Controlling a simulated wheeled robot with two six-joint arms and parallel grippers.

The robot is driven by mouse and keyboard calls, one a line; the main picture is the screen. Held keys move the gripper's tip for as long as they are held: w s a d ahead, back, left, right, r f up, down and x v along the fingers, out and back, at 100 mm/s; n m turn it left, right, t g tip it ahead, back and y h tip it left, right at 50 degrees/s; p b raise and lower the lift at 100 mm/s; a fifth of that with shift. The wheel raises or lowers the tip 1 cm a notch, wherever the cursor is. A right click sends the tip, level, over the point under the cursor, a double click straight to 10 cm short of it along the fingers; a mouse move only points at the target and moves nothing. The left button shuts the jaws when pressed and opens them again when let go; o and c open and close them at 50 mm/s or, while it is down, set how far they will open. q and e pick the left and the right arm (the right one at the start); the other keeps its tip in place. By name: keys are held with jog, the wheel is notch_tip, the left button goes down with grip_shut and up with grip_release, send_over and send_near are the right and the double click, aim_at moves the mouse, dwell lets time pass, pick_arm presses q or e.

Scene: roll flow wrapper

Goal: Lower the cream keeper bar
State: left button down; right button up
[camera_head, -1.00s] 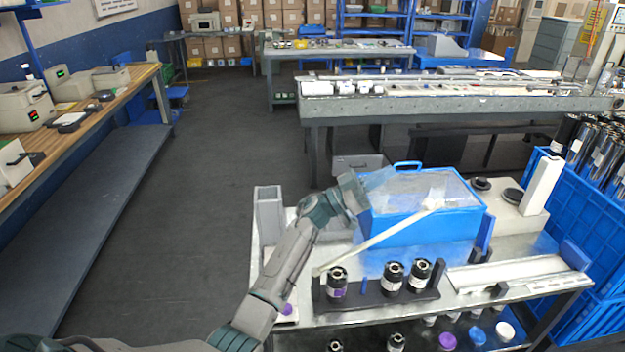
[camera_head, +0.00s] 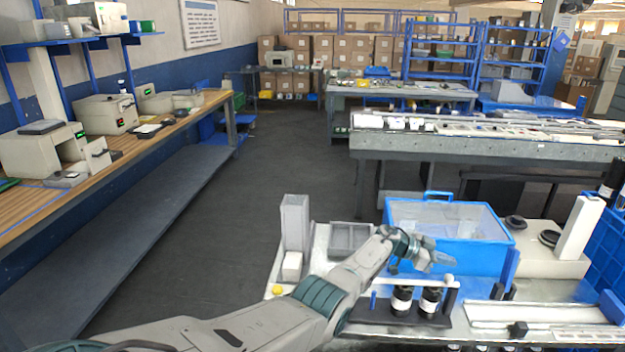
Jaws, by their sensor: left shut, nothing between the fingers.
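The cream keeper bar (camera_head: 425,280) lies about level just above the black rolls, its right end near a dark post (camera_head: 450,299). Two black rolls with white labels, one (camera_head: 402,300) beside the other (camera_head: 430,301), stand in a dark rack (camera_head: 395,319). My left gripper (camera_head: 447,262) is shut and empty, above and behind the bar, in front of the blue bin (camera_head: 470,237). I cannot tell whether it touches the bar. My right gripper is out of view.
The blue bin has a clear lid and stands behind the rack. A grey upright holder (camera_head: 295,222) and a grey tray (camera_head: 352,238) stand at the left. A white channel (camera_head: 540,313) lies at the right. The floor aisle (camera_head: 210,225) is clear.

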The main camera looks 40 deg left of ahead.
aim_at(443, 282)
pick_arm(q)
jog(key=shift+w+d+f+y+b, duration=0.1)
jog(key=shift+d+f+y+b, duration=0.1)
jog(key=shift+f, duration=0.45)
jog(key=shift+w+d+f+y+b, duration=0.1)
jog(key=shift+f+y, duration=0.1)
jog(key=shift+f, duration=0.4)
jog(key=shift+d+f+g, duration=0.1)
jog(key=shift+f+g, duration=0.2)
jog(key=shift+f, duration=0.35)
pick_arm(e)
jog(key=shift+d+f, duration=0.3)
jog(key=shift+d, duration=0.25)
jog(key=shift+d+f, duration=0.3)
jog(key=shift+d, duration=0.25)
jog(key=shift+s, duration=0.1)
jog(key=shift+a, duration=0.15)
